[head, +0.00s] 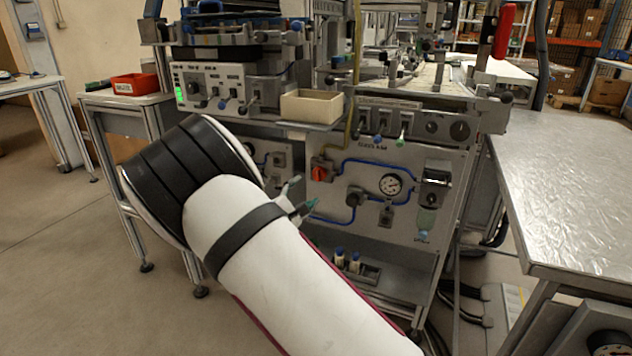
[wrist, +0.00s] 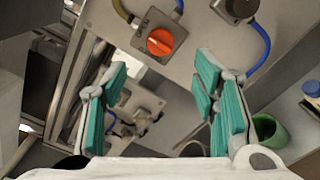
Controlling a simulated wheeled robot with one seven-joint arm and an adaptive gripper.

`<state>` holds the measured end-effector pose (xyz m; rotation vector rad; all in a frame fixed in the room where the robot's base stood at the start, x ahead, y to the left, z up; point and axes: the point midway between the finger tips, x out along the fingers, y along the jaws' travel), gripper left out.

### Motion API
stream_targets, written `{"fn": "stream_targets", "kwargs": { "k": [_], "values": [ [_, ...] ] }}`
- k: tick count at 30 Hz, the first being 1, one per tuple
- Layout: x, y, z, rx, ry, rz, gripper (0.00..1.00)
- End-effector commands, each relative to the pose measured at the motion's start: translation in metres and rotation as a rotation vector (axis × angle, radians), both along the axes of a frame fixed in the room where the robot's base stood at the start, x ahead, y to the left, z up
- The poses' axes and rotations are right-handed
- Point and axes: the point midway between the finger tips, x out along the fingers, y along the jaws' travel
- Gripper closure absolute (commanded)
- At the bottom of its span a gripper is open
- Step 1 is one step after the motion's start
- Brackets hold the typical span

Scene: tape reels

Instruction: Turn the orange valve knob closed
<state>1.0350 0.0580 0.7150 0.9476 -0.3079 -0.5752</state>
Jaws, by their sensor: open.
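The orange valve knob (head: 319,173) sits on a grey valve body on the front panel (head: 400,162) of the machine. In the wrist view the knob (wrist: 160,41) is at the top centre, facing the camera, with a ridge across it. My gripper (head: 302,196) is just left of and below the knob in the head view, partly hidden behind my white arm. In the wrist view my gripper (wrist: 162,90) is open and empty, with its teal pads wide apart. The knob lies beyond the fingertips and is not between the pads.
Blue tubing (head: 345,160) runs from the valve to a pressure gauge (head: 391,184) on the right. A beige box (head: 311,106) stands on the ledge above. A metal table (head: 575,170) is at the right, and a red bin (head: 136,84) is at the left.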

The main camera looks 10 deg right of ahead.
Motion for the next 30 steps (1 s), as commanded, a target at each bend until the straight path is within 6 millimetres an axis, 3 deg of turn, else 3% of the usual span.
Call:
{"fn": "stream_targets", "kwargs": {
  "k": [9,15,29,30],
  "values": [
    [0.051,-0.038,-0.002,0.0,-0.001,-0.003,0.46],
    [0.072,-0.053,-0.001,0.001,0.0,-0.001,0.46],
    [0.081,-0.06,0.0,0.0,0.001,-0.001,0.46],
    [0.081,-0.06,0.0,0.0,0.001,-0.001,0.55]
  ]
}}
